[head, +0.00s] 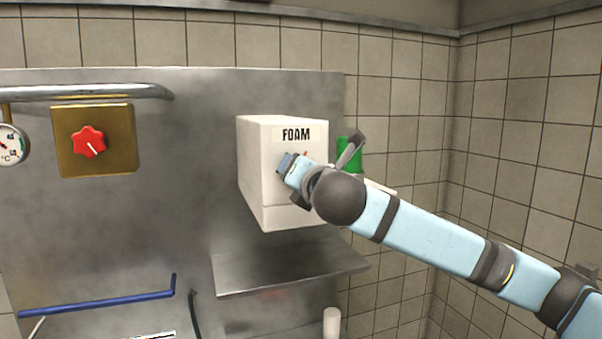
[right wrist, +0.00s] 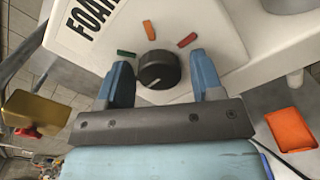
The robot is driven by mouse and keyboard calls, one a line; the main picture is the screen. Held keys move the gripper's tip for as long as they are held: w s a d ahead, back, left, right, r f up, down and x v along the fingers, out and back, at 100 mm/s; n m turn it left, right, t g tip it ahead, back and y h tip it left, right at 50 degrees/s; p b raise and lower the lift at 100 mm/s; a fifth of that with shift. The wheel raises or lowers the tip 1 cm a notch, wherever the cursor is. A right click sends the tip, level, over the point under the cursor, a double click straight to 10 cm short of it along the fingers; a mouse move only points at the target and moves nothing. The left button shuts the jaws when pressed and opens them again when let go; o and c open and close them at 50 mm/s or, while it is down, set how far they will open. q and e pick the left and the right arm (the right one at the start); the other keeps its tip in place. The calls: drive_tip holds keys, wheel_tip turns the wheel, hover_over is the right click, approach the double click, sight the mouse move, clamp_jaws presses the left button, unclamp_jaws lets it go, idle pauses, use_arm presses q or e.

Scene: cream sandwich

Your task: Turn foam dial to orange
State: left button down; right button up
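The white foam box (head: 258,170) with a FOAM label is on the metal wall panel in the head view. Its black round dial (right wrist: 158,70) shows in the right wrist view, with a green mark (right wrist: 126,54), an orange mark (right wrist: 150,30) and a red mark (right wrist: 187,40) around it. In the head view my right gripper and wrist hide the dial. My left gripper is not in view.
A red knob (head: 88,142) on a brass plate (head: 122,150) and a gauge (head: 10,145) are at the left. A metal shelf (head: 235,280) lies below the box. A green object (head: 348,158) stands behind my wrist. An orange tray (right wrist: 292,130) shows in the right wrist view.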

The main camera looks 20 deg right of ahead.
drive_tip(key=c, duration=0.7)
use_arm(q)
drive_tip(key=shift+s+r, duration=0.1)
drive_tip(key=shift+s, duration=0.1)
use_arm(e)
drive_tip(key=shift+m, duration=0.4)
use_arm(q)
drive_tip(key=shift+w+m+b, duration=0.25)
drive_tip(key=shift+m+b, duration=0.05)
drive_tip(key=shift+b, duration=0.15)
use_arm(e)
drive_tip(key=shift+m, duration=11.6)
